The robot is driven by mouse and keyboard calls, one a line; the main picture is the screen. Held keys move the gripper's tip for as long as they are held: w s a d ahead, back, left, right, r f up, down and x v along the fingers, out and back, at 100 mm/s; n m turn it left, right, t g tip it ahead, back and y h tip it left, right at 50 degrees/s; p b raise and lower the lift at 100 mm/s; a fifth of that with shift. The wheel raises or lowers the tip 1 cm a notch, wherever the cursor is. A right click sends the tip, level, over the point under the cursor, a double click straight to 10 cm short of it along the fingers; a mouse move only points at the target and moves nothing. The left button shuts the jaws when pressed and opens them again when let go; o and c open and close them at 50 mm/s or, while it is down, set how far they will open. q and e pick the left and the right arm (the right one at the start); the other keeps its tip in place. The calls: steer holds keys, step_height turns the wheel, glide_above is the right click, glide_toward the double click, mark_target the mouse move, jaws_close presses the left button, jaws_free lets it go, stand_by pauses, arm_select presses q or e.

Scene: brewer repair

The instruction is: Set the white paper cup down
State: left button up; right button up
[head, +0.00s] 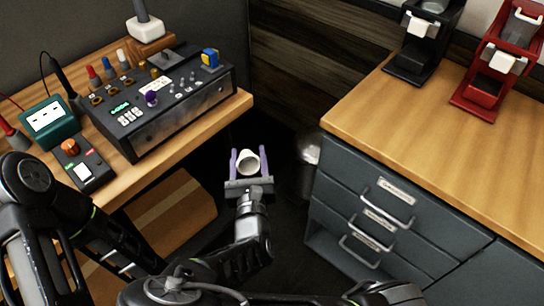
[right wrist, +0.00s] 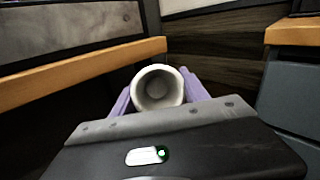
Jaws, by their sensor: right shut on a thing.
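The white paper cup (head: 247,163) is held between the purple fingers of my right gripper (head: 247,164), with its open mouth turned towards the head camera. In the right wrist view the cup (right wrist: 157,88) shows its round rim and empty grey inside, between the two purple fingers (right wrist: 158,92). The right gripper is shut on it, over the gap between the workbench and the drawer cabinet, not above either top. My left gripper is not in view; only a black arm link shows at the left.
The left workbench (head: 241,104) bears a control box (head: 165,105), a green meter (head: 48,122) and a small button box (head: 84,166). The cabinet's wooden top (head: 440,125) is widely clear, with black (head: 421,45) and red (head: 494,70) brewers at its back. A cardboard box (head: 172,215) lies below the bench.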

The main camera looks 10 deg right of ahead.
steer(key=w+a+n+y, duration=0.1)
steer(key=a+n+y, duration=0.3)
steer(key=a+y, duration=0.2)
steer(key=shift+w+r+y, duration=0.15)
steer(key=shift+r+y, duration=0.15)
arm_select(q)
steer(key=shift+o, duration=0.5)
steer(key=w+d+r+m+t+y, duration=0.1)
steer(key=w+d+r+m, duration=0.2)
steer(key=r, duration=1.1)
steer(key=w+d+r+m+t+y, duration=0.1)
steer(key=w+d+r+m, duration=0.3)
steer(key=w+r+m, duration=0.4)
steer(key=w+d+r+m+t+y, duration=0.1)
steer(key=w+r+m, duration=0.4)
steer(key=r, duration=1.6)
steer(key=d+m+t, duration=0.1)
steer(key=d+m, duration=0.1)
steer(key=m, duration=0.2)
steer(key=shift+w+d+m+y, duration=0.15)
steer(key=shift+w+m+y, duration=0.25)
arm_select(e)
steer(key=shift+d, duration=0.1)
